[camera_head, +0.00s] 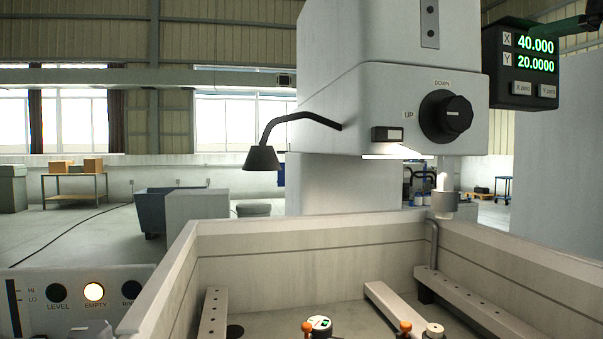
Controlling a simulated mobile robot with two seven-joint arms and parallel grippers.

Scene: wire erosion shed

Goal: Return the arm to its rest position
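Neither of my grippers can be made out in the head view. A grey shape (88,330) shows at the bottom left edge in front of the control panel; I cannot tell whether it is part of my arm. The wire erosion machine's head (350,95) hangs over the back of the open work tank (290,232). Its black knob (446,116) sits between UP and DOWN labels. On the control panel (125,285) the EMPTY lamp (94,292) is lit.
The tank walls rise in front of me. A black lamp (262,158) juts left from the head. A grey bin (160,208) and a table (75,180) stand far behind.

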